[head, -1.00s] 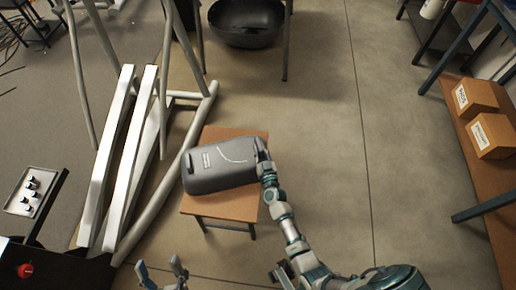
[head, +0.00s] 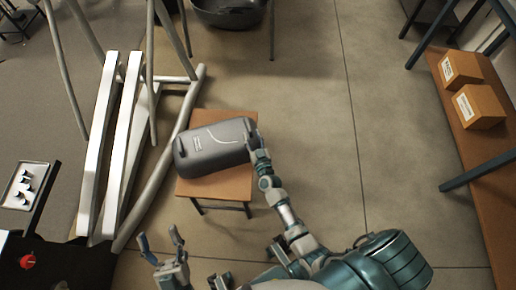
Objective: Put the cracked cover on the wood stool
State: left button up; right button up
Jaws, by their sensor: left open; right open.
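The cracked cover (head: 212,150) is a dark grey box-like shell with a pale crack line on its top. It rests on the wood stool (head: 240,187), a square brown top on dark legs, and slightly overhangs its left edge. My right gripper (head: 255,145) is at the cover's right end, open; whether it touches the cover cannot be told. My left gripper (head: 161,245) is open and empty, low in the picture, in front of the stool and apart from it.
The elliptical's white rails and grey tubes (head: 122,140) stand close left of the stool. A black bowl (head: 230,12) is behind. A shelf with cardboard boxes (head: 478,105) is at the right. A tray with small parts (head: 24,185) is at the left. Floor right of the stool is clear.

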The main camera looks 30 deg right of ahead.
jog(key=p+v, duration=0.2)
jog(key=v, duration=0.6)
pick_arm(q)
jog(key=w+f+g, duration=0.1)
jog(key=f+g, duration=0.1)
jog(key=w+f+g, duration=0.1)
jog(key=f+g, duration=0.1)
jog(key=shift+w+d+m, duration=0.15)
jog(key=shift+m, duration=0.15)
pick_arm(e)
jog(key=s+a+r+n+t+y, duration=0.1)
jog(key=s+a+r+n+y, duration=0.1)
jog(key=s+a+r+y, duration=0.2)
jog(key=s+a+r+n+t+y, duration=0.2)
jog(key=s+a+r+y, duration=0.2)
jog(key=s+r, duration=0.7)
notch_tip(320, 180, up, 7)
jog(key=shift+s+a+r+y, duration=0.25)
jog(key=shift+a+y, duration=0.15)
jog(key=shift+a, duration=0.55)
jog(key=shift+w, duration=0.1)
